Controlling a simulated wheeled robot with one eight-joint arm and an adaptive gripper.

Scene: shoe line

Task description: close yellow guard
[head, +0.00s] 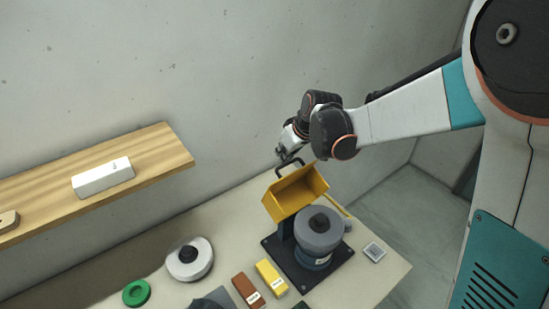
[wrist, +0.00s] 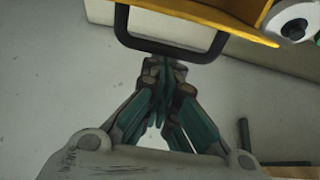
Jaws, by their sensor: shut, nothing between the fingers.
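The yellow guard (head: 297,192) is tilted up and open above the grey wheel (head: 320,228) of the grinder on the table. Its black handle (head: 289,164) is at the guard's upper edge. My gripper (head: 281,151) is right by the handle, with its fingers together. In the wrist view, the guard's yellow edge (wrist: 215,14) crosses the top and the black handle (wrist: 170,52) hangs below it. My gripper's fingertips (wrist: 165,68) meet at the handle's bar, with nothing held between them. Whether they touch the bar is unclear.
The grinder's dark base plate (head: 285,264) stands on the table (head: 225,255). A white wheel (head: 190,258), a green ring (head: 137,293), a brown block (head: 248,290) and a yellow block (head: 271,278) lie nearby. A wooden shelf (head: 150,150) holding a white box (head: 103,177) is at left.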

